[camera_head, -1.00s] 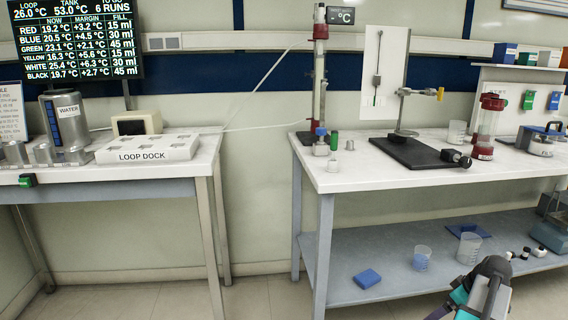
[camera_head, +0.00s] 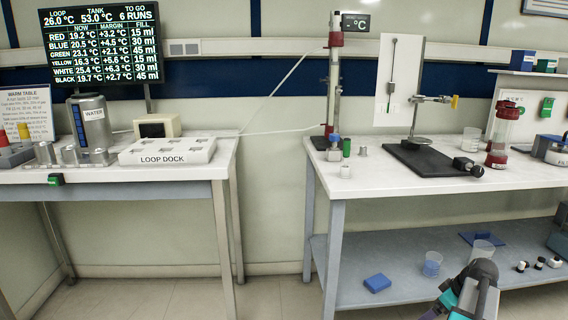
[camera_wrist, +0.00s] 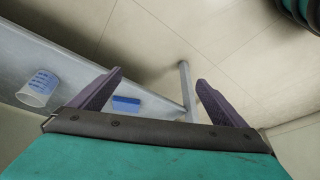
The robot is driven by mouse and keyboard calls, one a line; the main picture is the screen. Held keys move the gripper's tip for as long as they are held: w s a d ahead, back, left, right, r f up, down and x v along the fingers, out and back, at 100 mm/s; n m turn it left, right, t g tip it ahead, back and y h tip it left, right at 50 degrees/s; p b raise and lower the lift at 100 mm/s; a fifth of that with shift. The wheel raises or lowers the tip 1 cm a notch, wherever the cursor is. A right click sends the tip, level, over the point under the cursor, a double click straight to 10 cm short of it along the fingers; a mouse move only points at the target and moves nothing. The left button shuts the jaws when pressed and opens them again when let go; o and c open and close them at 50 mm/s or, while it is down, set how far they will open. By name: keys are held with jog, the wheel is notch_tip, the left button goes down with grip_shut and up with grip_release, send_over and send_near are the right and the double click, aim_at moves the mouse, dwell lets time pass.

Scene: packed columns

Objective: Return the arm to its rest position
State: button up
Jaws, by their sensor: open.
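My arm shows at the bottom right of the head view, in front of the right bench's lower shelf; its fingers cannot be made out there. In the wrist view my gripper (camera_wrist: 158,98) is open, its two dark fingers spread apart with nothing between them. Beyond the fingers lie the grey shelf (camera_wrist: 60,60), a blue block (camera_wrist: 126,104) and a clear beaker with blue marks (camera_wrist: 39,88). The fingers touch none of these as far as I can see. The floor fills much of the rest of that view.
The right bench (camera_head: 345,180) carries a stand with a black base (camera_head: 432,159) and a red-capped column (camera_head: 502,135). Its lower shelf (camera_head: 350,293) holds a blue block (camera_head: 377,282) and beakers. The left bench holds the loop dock (camera_head: 168,151). Floor between the benches is clear.

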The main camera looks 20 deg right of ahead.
jog(key=w+a+f+n+g+y+p, duration=0.1)
jog(key=w+a+f+p, duration=0.2)
jog(key=a, duration=0.6)
jog(key=w+a+n+g+y+p, duration=0.15)
jog(key=w+a+p, duration=0.25)
jog(key=a, duration=0.4)
jog(key=w+a+f+n+g+p, duration=0.1)
jog(key=w+a+f+n+p, duration=0.2)
jog(key=a, duration=0.6)
jog(key=s+a+f+g+p, duration=0.15)
jog(key=s+a+p, duration=0.3)
jog(key=a, duration=0.75)
jog(key=s+a+f+g+p, duration=0.1)
jog(key=s+a+g+p, duration=0.4)
jog(key=a, duration=0.7)
jog(key=s+a+m+h+p, duration=0.3)
jog(key=s+m, duration=0.4)
jog(key=s, duration=0.6)
jog(key=shift+a+f+h+p, duration=0.35)
jog(key=shift+a+p, duration=0.1)
jog(key=shift+p, duration=0.9)
jog(key=shift+m, duration=0.25)
